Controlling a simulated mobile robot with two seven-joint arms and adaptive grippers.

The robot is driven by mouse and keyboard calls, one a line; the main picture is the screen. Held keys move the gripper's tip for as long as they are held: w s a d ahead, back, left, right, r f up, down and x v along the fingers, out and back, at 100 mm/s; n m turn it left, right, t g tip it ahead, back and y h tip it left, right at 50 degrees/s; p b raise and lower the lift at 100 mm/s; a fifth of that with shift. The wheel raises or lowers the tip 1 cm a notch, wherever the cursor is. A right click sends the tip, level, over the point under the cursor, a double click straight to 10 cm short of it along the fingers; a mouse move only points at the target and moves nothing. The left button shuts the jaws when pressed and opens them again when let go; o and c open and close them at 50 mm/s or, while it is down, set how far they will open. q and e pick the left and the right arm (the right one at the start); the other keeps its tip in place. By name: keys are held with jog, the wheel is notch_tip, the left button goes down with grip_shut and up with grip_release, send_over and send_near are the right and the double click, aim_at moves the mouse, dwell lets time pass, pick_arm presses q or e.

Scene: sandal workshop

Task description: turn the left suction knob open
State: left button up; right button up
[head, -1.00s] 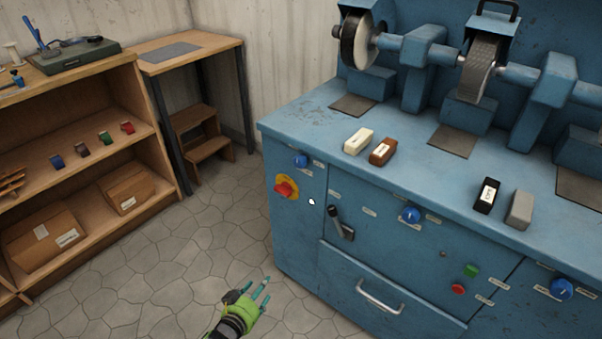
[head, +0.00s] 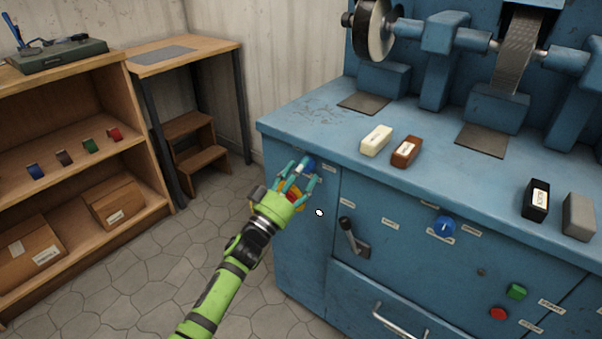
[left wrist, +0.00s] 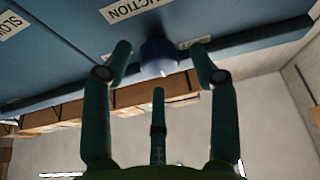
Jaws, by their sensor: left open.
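The left suction knob (head: 309,164) is a round blue knob at the upper left of the blue cabinet front, partly hidden by my fingers. It also shows in the left wrist view as a blue knob (left wrist: 159,57) beside a white label ending in "UCTION" (left wrist: 134,8). My left gripper (head: 298,177) is open in front of it. In the wrist view, two fingertips stand on either side of the knob with gaps, and a third finger is below it. I cannot tell any contact or where the knob points. My right gripper is not in view.
A red and yellow switch (head: 295,198) sits just below the knob, partly behind my gripper. A black lever (head: 353,237) and another blue knob (head: 444,227) are farther right. The benchtop edge (head: 290,138) overhangs above. Wooden shelves (head: 140,150) stand left, with open floor between.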

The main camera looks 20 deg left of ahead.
pick_arm(q)
jog(key=shift+w+d, duration=0.1)
jog(key=shift+w, duration=0.1)
jog(key=shift+r, duration=0.15)
jog(key=c, duration=1.1)
jog(key=shift+r+m+h, duration=0.1)
jog(key=shift+m+h, duration=0.2)
jog(key=shift+m, duration=0.1)
jog(key=m+g+h+p, duration=0.1)
jog(key=m+g, duration=0.1)
jog(key=m, duration=0.5)
jog(key=m+g+h+p, duration=0.2)
jog(key=m+g, duration=0.1)
jog(key=m, duration=0.4)
jog(key=r+m+g+h+p, duration=0.1)
jog(key=m+g, duration=0.1)
jog(key=m, duration=0.6)
jog(key=shift+w+a+g+h+p, duration=0.15)
jog(key=shift+a+g+h+p, duration=0.15)
jog(key=shift+g+h+p, duration=0.1)
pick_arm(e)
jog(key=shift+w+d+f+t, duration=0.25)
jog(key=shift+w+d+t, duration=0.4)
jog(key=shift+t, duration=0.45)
pick_arm(q)
jog(key=shift+f, duration=0.15)
